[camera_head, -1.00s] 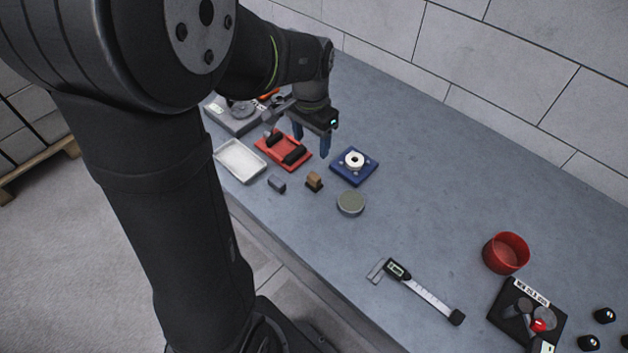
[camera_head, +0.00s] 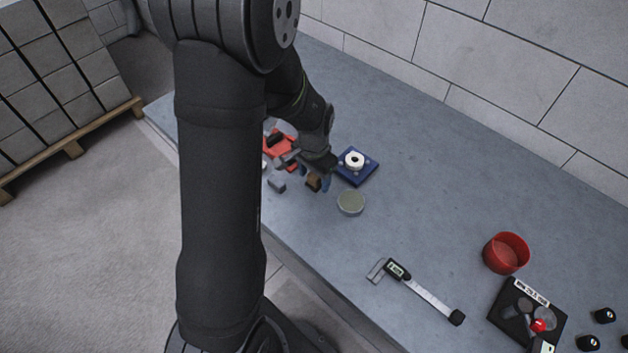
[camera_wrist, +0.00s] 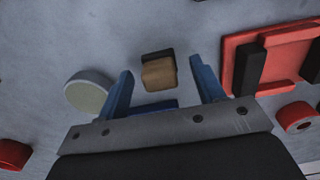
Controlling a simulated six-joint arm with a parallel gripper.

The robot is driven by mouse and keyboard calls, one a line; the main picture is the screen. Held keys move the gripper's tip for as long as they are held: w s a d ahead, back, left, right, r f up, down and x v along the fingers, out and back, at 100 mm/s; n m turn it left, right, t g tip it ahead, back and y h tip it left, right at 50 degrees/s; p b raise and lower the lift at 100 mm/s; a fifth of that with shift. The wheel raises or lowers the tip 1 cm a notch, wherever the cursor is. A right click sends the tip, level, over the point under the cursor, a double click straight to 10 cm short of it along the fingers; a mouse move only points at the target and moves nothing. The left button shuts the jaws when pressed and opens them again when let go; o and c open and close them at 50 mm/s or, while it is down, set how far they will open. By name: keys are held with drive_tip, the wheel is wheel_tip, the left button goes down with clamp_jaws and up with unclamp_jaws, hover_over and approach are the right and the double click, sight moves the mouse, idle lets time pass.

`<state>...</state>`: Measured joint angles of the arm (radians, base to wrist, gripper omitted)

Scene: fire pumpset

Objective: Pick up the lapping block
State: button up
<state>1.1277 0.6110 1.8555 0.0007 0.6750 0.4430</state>
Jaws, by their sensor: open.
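The block with a brown top and dark base (camera_head: 313,183), which I take to be the lapping block, stands on the grey bench. In the wrist view the brown block (camera_wrist: 160,73) lies between my two blue fingers, with clear gaps on both sides. My gripper (camera_wrist: 162,68) is open and empty, pointing down at it. In the head view my gripper (camera_head: 314,176) is right over the block and partly covers it. I cannot tell how far the fingertips are above the bench.
A round grey-green disc (camera_head: 351,202) lies close by on the right. A small grey block (camera_head: 277,185) and a red tray (camera_head: 278,147) with dark rests lie left. A blue plate with a white ring (camera_head: 355,161) is behind. A caliper (camera_head: 425,291) and red bowl (camera_head: 506,253) are further right.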

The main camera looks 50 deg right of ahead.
drive_tip(key=shift+f, duration=0.25)
drive_tip(key=c, duration=1.2)
drive_tip(key=shift+o, duration=0.2)
drive_tip(key=shift+r, duration=0.1)
